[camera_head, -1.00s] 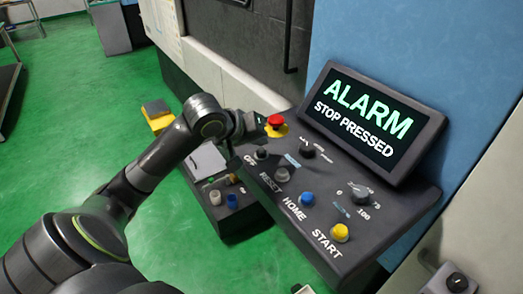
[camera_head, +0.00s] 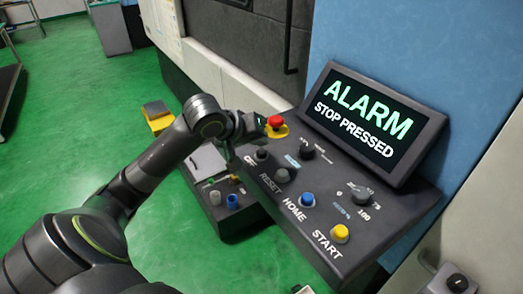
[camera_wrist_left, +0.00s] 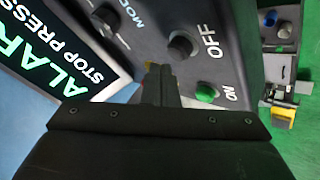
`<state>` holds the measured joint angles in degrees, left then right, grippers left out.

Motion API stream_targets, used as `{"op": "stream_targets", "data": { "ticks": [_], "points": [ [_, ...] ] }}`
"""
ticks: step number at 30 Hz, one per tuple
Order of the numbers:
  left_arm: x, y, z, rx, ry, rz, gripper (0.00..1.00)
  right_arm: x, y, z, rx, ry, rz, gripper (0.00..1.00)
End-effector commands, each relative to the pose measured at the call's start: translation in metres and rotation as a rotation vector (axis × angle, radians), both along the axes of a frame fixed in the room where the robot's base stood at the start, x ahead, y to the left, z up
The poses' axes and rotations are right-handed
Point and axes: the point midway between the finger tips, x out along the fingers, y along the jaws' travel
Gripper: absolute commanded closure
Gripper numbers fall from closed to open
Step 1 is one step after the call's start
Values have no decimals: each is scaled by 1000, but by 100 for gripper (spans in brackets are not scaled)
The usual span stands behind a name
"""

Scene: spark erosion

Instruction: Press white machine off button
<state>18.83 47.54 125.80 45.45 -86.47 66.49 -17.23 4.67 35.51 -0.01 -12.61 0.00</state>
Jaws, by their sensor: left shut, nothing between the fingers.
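A dark console with buttons (camera_head: 330,262) stands beside the screen in the head view. The black off button (camera_head: 262,155) sits by the word OFF, which my gripper partly covers; the button shows in the left wrist view (camera_wrist_left: 180,47) beside OFF. A green on button (camera_wrist_left: 206,92) is near it. My left gripper (camera_head: 238,150) is shut and empty, over the console's far left corner near the red stop button (camera_head: 275,122). In the left wrist view its fingertips (camera_wrist_left: 163,80) are beside the off button; I cannot tell whether they touch anything. My right gripper is not in view.
The screen (camera_head: 365,118) reads ALARM STOP PRESSED. Grey, blue and yellow buttons and dark knobs cover the console. A lower box with small knobs (camera_head: 232,226) stands left of the console. Green floor is open at left.

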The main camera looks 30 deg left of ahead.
Motion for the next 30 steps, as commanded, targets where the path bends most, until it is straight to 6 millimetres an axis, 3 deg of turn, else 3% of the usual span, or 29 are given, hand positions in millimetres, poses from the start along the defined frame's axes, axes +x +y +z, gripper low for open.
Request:
{"op": "stream_targets", "data": {
  "ticks": [30],
  "points": [
    [0,0,-8,-1,0,1,100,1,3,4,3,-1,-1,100]
  ]
}}
